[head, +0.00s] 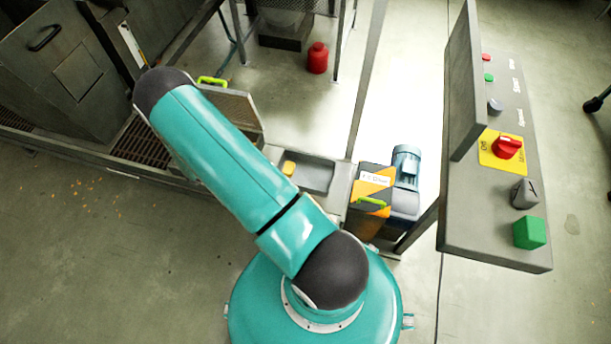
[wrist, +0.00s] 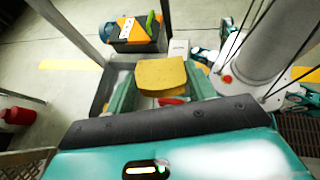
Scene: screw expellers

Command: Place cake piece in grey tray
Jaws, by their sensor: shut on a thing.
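The cake piece (wrist: 160,75) is a yellow block with a curved edge, and it sits between the two green fingers of my gripper (wrist: 163,92) in the wrist view. My gripper is shut on it. In the head view a small yellow bit of the cake piece (head: 289,167) shows beside my arm, at the left end of the grey tray (head: 317,177). My arm hides the gripper there. The tray shows partly behind the fingers in the wrist view (wrist: 103,88). I cannot tell whether the cake touches the tray.
An orange-and-black box (head: 369,198) with a green handle and a blue motor (head: 405,165) stand right of the tray. A control panel (head: 490,190) with a red switch is at right. A red canister (head: 317,58) stands behind. A floor grate (head: 150,143) lies left.

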